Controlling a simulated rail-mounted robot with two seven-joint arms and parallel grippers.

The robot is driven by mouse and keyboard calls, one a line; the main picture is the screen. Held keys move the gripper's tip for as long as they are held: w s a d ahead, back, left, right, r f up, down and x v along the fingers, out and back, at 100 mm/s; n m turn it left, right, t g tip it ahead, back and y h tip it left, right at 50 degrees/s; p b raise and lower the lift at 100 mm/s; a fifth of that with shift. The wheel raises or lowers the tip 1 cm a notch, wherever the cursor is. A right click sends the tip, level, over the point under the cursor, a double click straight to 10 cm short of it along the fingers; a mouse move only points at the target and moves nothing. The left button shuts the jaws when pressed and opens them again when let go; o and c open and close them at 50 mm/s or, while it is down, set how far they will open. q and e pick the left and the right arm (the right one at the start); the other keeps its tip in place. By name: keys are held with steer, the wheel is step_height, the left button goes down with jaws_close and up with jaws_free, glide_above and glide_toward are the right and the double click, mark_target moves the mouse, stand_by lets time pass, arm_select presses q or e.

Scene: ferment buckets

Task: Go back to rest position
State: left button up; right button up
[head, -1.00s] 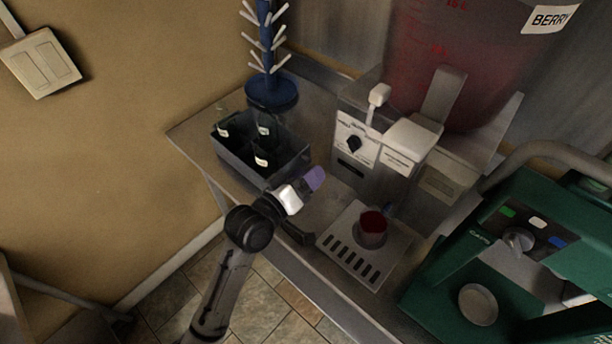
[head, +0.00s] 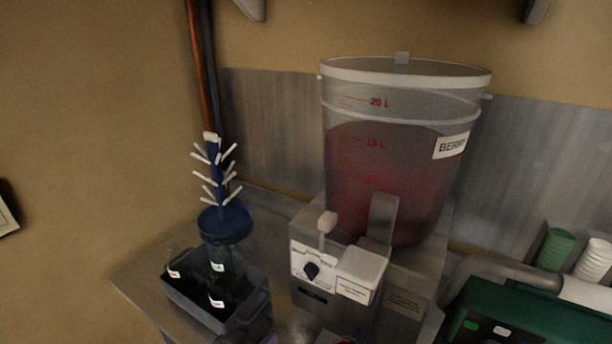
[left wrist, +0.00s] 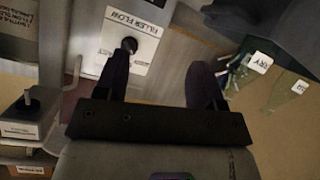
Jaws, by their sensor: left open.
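My left gripper (left wrist: 160,68) shows in the left wrist view with its two dark fingers spread apart and nothing between them. In the head view only small bits of it seem to show at the bottom edge. The filler (head: 335,270) stands in front of the bucket, and its flow knob (left wrist: 129,45) is just beyond the fingers in the left wrist view. The clear bucket (head: 390,185) holds dark red liquid and has a lid and a BERRY label. My right gripper is in neither view.
A grey crate (head: 248,312) holds dark bottles with white labels. A blue drying rack (head: 224,222) with white pegs stands behind it. At the right are a green machine (head: 530,318) and stacked green cups (head: 555,249) and white cups (head: 594,260). The metal backsplash (head: 270,130) runs behind.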

arm_select(q)
steer(key=s+a+f+g+y+p, duration=0.25)
steer(key=s+a, duration=0.25)
steer(key=s, duration=0.3)
steer(key=s+a+f+g+y+p, duration=0.1)
steer(key=s+a+y+p, duration=0.15)
steer(key=s+a, duration=0.35)
steer(key=s+f+g+p, duration=0.2)
steer(key=s+f, duration=0.1)
steer(key=s, duration=0.6)
steer(key=s+f+g+p, duration=0.2)
steer(key=s+f, duration=0.1)
steer(key=s, duration=0.6)
steer(key=shift+a+f+n+y, duration=0.15)
steer(key=shift+f+n+y, duration=0.15)
steer(key=shift+y, duration=0.1)
steer(key=shift+g, duration=0.25)
